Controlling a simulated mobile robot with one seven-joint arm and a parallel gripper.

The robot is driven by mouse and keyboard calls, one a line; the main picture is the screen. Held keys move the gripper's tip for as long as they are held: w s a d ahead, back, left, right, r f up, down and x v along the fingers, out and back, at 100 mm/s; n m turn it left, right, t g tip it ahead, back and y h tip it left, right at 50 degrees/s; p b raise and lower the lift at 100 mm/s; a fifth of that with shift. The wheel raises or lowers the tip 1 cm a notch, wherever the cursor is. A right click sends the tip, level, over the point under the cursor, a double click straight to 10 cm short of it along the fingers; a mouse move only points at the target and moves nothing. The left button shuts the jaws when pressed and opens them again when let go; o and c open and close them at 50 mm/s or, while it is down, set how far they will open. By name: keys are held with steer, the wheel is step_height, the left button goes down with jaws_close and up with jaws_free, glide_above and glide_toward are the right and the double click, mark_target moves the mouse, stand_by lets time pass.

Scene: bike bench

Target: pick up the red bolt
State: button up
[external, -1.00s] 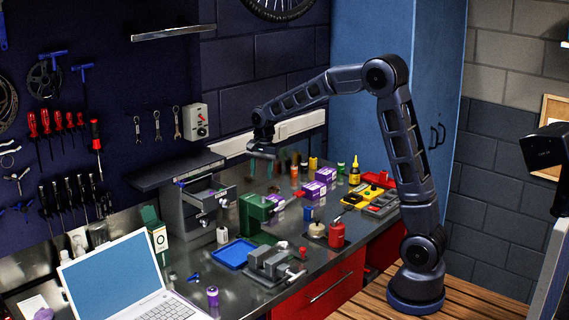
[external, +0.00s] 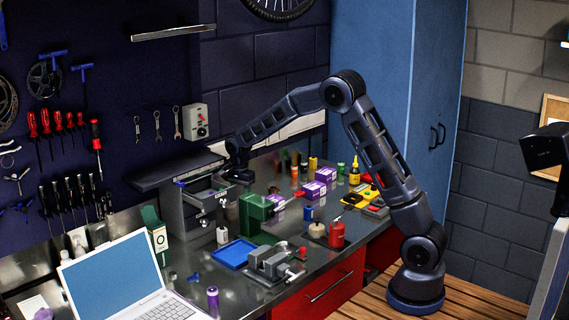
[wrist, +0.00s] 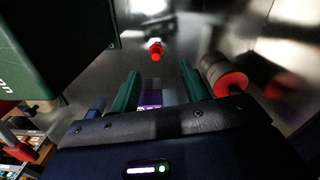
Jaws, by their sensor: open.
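The red bolt (wrist: 156,50) shows in the wrist view as a small red piece on a shiny grey metal surface, just beyond my fingertips and roughly centred between them. I cannot pick it out in the external view. My gripper (wrist: 157,76) is open, its two green fingers apart with nothing held between them. In the external view my gripper (external: 238,176) is low over the bench, at the small grey drawer cabinet (external: 176,213). The gap between bolt and fingers looks short, but its depth is hard to judge.
In the wrist view a large dark green block (wrist: 50,45) fills the upper left, close to the fingers. A dark cylinder with a red end (wrist: 230,82) lies to the right. In the external view, a blue tray (external: 234,253) and a grey vise (external: 272,263) stand nearer the front.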

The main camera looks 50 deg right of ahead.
steer(key=shift+s+d+f, duration=0.1)
steer(key=shift+s+f, duration=0.1)
steer(key=shift+f, duration=1.8)
steer(key=shift+s+d+f, duration=0.1)
steer(key=shift+s+f, duration=0.05)
steer(key=shift+f, duration=1.8)
jaws_close()
